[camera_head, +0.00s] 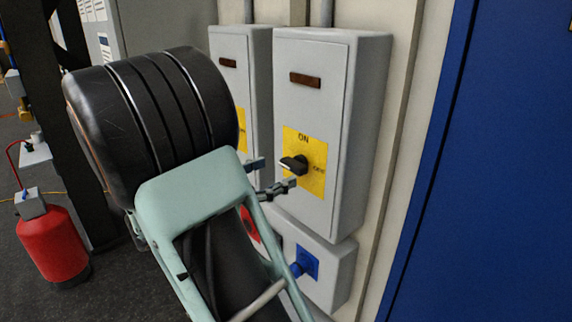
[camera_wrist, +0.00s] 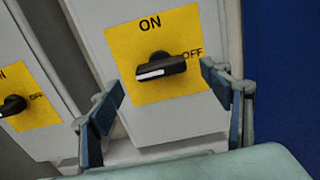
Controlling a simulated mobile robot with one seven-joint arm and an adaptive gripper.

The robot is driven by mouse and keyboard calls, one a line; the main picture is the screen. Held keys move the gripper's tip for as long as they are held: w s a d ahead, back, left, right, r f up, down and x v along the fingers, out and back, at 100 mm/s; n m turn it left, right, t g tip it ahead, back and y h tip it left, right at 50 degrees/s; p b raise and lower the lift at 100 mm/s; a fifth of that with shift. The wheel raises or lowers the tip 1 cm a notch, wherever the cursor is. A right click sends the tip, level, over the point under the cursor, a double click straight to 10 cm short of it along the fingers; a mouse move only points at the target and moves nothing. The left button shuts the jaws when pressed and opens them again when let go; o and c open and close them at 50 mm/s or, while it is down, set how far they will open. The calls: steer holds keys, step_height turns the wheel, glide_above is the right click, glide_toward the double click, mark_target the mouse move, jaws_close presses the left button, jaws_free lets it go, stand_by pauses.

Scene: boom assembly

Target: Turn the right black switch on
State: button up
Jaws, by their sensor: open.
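The right black switch (camera_head: 294,164) is a rotary knob on a yellow plate (camera_head: 316,180) marked ON at the top and OFF at the right. The plate is on the front of the right grey box. In the wrist view the knob (camera_wrist: 160,67) lies nearly level, its long axis toward the OFF mark. My gripper (camera_head: 272,176) is open and empty in front of the box, close to the knob. In the wrist view its two fingers (camera_wrist: 158,93) stand apart, with the knob appearing between them and a little above. Contact with the knob is not visible.
A left grey box (camera_head: 230,80) has a similar black switch (camera_wrist: 14,105). A blue panel (camera_head: 490,150) stands right; a red extinguisher (camera_head: 52,245) left.

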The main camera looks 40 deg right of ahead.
mark_target(289, 166)
steer(key=d, duration=0.5)
steer(key=shift+w+p, duration=0.2)
steer(key=shift+p, duration=0.1)
steer(key=c, duration=1.2)
steer(key=shift+o, duration=0.2)
